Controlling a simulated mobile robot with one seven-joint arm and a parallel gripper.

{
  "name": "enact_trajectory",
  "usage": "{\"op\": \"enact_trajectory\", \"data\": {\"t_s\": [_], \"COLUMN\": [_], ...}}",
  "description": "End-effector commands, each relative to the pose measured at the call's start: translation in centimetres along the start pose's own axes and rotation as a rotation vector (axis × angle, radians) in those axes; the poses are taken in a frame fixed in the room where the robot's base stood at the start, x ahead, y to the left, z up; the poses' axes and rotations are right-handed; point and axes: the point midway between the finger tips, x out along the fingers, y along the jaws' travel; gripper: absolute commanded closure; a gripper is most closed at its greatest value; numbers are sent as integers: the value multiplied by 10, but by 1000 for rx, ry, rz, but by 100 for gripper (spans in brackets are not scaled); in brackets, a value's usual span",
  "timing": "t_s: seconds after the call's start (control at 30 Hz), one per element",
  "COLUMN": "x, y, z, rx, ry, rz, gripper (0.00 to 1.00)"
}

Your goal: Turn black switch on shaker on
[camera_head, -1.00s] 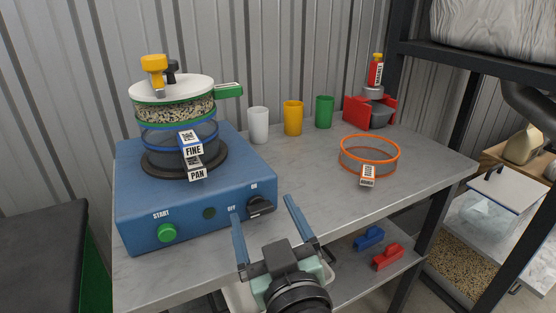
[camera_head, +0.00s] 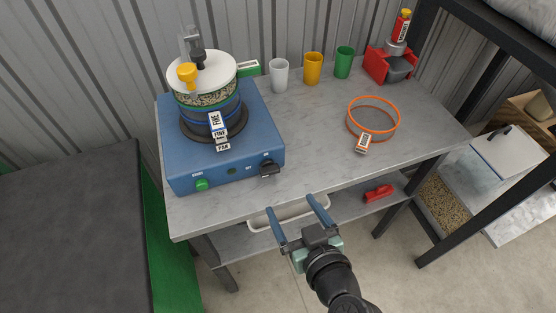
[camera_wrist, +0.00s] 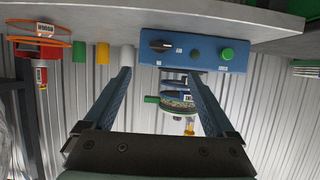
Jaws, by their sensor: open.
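The blue shaker (camera_head: 222,140) stands at the left end of the grey table, with a stack of sieves under a white lid on top. Its black switch (camera_head: 269,168) is a knob at the right of its front panel; it also shows in the wrist view (camera_wrist: 160,46), where the picture is upside down. A green start button (camera_head: 202,185) is at the left of the panel. My gripper (camera_head: 293,209) is open and empty, in front of the table's front edge, below and to the right of the switch, apart from it. In the wrist view its fingers (camera_wrist: 160,75) point toward the panel.
White (camera_head: 279,75), yellow (camera_head: 313,67) and green (camera_head: 344,62) cups stand at the table's back. An orange-rimmed sieve (camera_head: 373,113) lies to the right. A white tray (camera_head: 288,212) and a red clip (camera_head: 378,193) are on the lower shelf.

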Motion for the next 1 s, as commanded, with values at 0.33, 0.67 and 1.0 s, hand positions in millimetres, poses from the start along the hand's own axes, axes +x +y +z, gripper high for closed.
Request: {"op": "enact_trajectory", "data": {"t_s": [0.33,0.67,1.0], "x": [46,103,128], "y": [0,0,0], "z": [-1,0,0], "rx": [0,-1,1], "ry": [0,-1,0], "rz": [-3,-2,-1], "gripper": [10,10,10]}}
